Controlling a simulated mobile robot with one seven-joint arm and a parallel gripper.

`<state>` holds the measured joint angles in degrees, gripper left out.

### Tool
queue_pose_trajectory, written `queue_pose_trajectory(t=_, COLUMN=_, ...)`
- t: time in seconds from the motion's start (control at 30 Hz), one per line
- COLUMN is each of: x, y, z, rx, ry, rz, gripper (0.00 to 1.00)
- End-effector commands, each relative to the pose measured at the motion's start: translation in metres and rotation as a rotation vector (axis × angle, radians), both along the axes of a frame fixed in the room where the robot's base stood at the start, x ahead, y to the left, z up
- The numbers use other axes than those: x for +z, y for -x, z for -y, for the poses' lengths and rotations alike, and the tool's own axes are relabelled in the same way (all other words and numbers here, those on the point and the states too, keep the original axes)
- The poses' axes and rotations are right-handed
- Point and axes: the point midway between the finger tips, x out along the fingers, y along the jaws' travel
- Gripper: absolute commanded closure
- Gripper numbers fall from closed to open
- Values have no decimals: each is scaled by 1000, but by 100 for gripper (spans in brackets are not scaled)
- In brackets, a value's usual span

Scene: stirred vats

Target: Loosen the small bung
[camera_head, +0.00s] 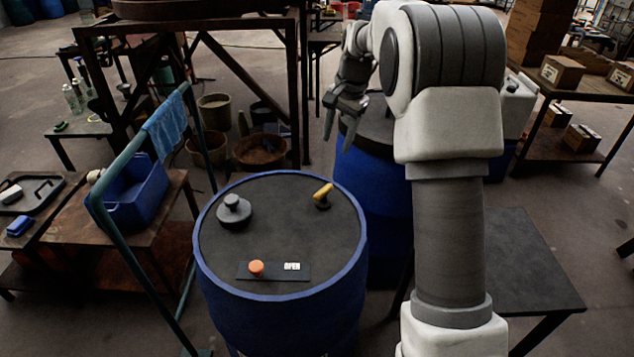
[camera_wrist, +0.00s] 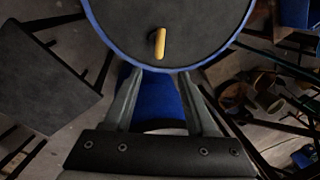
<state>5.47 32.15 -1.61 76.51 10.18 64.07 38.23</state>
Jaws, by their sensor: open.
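A blue vat (camera_head: 280,285) with a dark lid stands in the middle of the head view. A grey stepped plug (camera_head: 234,210) with a round knob, which looks like a bung, sits upright at the lid's left. A yellow-handled fitting (camera_head: 323,195) sits at the lid's right; its handle also shows in the wrist view (camera_wrist: 160,43). I cannot tell for certain which is the small bung. My gripper (camera_head: 338,140) is open and empty, above and beyond the lid's far edge, apart from both fittings. In the wrist view its fingers (camera_wrist: 158,73) point toward the vat rim near the yellow handle.
An orange button (camera_head: 256,268) and a white label sit on a dark plate at the lid's front. A green rail (camera_head: 125,245) with a blue cloth stands left. A second blue vat (camera_head: 375,190) is behind, and a dark table (camera_head: 530,265) is at right.

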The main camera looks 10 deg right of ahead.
Motion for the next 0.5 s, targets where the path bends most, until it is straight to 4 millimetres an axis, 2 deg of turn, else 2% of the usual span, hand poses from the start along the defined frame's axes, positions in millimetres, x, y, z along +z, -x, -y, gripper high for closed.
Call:
queue_pose_trajectory(t=0.17, x=-21, y=-2, z=-3, rx=0, ry=1, rz=-2, gripper=43)
queue_pose_trajectory(t=0.5, x=-93, y=-13, z=-13, rx=3, ry=-1, rz=-4, gripper=43)
